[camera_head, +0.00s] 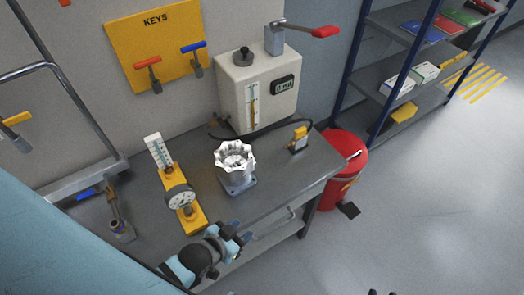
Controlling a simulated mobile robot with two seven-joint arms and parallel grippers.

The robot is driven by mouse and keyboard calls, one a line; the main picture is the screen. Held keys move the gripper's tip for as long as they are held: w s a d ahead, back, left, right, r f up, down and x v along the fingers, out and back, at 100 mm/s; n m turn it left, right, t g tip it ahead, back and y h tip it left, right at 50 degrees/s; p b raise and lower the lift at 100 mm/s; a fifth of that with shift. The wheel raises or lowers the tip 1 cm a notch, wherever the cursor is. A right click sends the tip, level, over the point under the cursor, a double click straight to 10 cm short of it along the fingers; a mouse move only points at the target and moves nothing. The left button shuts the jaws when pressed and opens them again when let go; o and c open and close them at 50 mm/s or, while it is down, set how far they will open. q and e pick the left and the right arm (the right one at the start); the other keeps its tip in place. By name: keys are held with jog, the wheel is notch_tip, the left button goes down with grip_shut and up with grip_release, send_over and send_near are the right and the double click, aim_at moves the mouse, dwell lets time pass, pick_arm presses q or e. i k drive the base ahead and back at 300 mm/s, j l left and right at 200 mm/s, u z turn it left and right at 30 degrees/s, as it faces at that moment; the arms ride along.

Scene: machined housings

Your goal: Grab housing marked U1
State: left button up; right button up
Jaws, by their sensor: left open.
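A silvery-grey machined housing (238,180) with a bright, toothed round top stands upright on a square flange on the grey bench. No U1 mark is readable on it. My left gripper (240,234) is open and empty at the bench's front edge, in front of the housing and apart from it.
A yellow stand with a dial gauge (180,197) is close left of the housing. A small yellow device (299,139) stands to its right on the bench (275,180). A beige tester box (255,90) is behind. A red bin (345,155) stands beside the bench.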

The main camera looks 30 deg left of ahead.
aim_at(235, 163)
jog(key=i+l, duration=0.85)
jog(key=i, duration=0.2)
jog(key=u, duration=0.4)
jog(key=i+l+u, duration=0.1)
jog(key=u, duration=0.25)
jog(key=l+u, duration=0.1)
jog(key=u, duration=0.3)
jog(key=i+u, duration=0.1)
jog(key=u, duration=1.8)
jog(key=k, duration=0.05)
